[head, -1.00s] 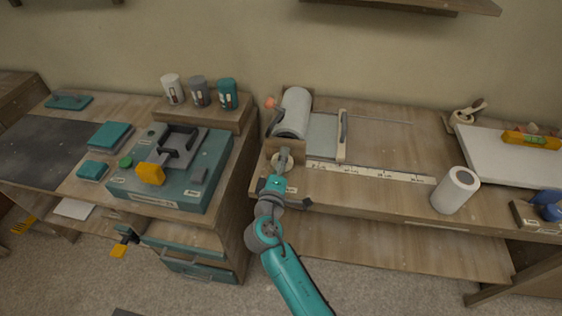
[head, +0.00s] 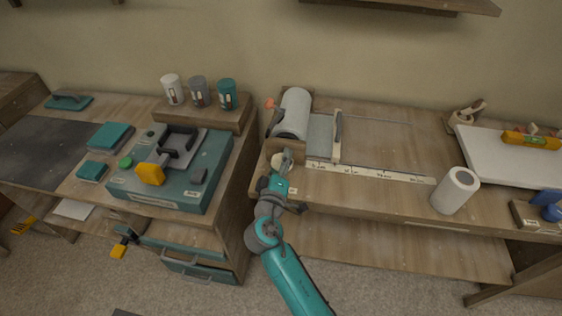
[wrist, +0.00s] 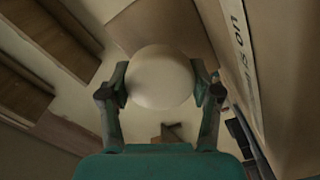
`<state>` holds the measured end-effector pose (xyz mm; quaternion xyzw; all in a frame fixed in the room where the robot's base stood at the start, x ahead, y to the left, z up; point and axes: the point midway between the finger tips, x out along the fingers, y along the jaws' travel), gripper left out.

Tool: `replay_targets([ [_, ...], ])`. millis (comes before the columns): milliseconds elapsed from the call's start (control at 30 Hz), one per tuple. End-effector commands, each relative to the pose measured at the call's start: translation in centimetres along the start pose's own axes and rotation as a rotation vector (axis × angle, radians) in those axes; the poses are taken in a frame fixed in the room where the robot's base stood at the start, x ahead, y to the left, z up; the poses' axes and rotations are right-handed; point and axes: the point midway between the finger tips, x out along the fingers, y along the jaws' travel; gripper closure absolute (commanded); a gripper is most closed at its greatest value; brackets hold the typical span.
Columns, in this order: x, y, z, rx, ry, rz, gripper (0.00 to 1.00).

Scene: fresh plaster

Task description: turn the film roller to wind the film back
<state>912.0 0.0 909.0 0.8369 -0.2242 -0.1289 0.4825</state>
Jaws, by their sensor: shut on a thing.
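The film roller (head: 294,113), a pale grey roll, lies in a wooden holder at the left end of the right bench. My gripper (head: 284,163) is at the roller's near end, in front of the holder's wooden end block. In the wrist view my gripper (wrist: 161,88) is shut on a round cream knob (wrist: 160,77), one finger on each side. In the head view the gripper largely hides the knob.
A ruler strip (head: 370,172) runs along the bench right of the holder. A white roll (head: 455,191) stands upright near the front edge. A teal machine (head: 205,189) is on the left bench.

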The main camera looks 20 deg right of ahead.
Motion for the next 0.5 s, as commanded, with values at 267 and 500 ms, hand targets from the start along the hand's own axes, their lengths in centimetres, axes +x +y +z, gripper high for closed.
replay_targets([
  [267,0.00,-0.09,0.14,-0.002,-0.003,-0.001,0.12],
  [500,-0.07,-0.06,0.06,-0.002,-0.001,-0.001,0.12],
])
